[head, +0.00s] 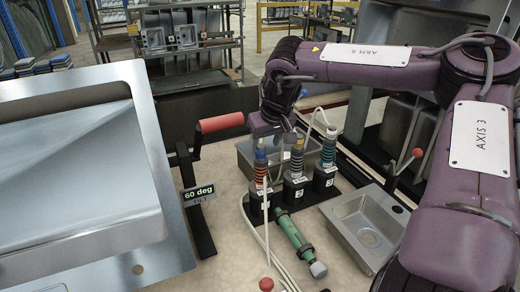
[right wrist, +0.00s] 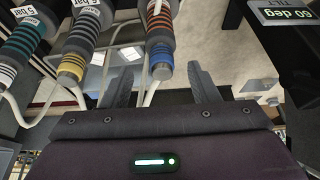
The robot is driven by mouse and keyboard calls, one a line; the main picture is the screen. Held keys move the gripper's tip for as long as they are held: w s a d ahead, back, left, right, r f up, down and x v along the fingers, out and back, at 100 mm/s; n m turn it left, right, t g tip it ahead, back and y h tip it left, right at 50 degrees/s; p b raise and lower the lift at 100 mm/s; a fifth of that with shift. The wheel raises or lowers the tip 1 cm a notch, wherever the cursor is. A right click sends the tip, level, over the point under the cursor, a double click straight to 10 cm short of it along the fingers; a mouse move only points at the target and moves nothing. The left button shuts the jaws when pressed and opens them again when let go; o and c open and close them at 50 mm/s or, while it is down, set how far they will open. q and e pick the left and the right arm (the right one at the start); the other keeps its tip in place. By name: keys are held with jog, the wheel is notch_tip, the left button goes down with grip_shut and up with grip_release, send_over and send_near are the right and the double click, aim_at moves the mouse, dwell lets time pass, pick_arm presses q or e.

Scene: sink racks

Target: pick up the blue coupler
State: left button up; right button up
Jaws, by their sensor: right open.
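The blue coupler (head: 260,157) is the leftmost of three upright hose couplers in the head view. It has a blue collar near its top and orange bands below. In the right wrist view the blue coupler (right wrist: 161,66) points its blue end between the two fingers of my right gripper (right wrist: 164,88). That gripper is open and empty, with a finger on either side; I cannot tell whether either touches. In the head view my right gripper (head: 277,132) is just above the coupler, its fingertips partly hidden. My left gripper is out of view.
A green cylinder (head: 294,236) lies in front. A red-handled lever (head: 221,123) and 60 deg display (head: 199,193) stand left; a small sink (head: 350,215) is right.

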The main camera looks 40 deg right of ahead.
aim_at(262, 147)
jog(key=x, duration=0.3)
jog(key=shift+w+f+p, duration=0.2)
jog(key=shift+w+p, duration=0.15)
jog(key=shift+p, duration=0.05)
jog(key=shift+w+f, duration=0.15)
jog(key=shift+f, duration=0.15)
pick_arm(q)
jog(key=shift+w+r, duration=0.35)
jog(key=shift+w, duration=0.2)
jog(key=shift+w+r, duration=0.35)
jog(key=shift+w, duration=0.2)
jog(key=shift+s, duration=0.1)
pick_arm(e)
jog(key=shift+c, duration=1.2)
jog(key=c, duration=0.8)
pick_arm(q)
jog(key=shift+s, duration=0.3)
pick_arm(e)
jog(key=shift+o, duration=0.2)
jog(key=shift+r, duration=0.1)
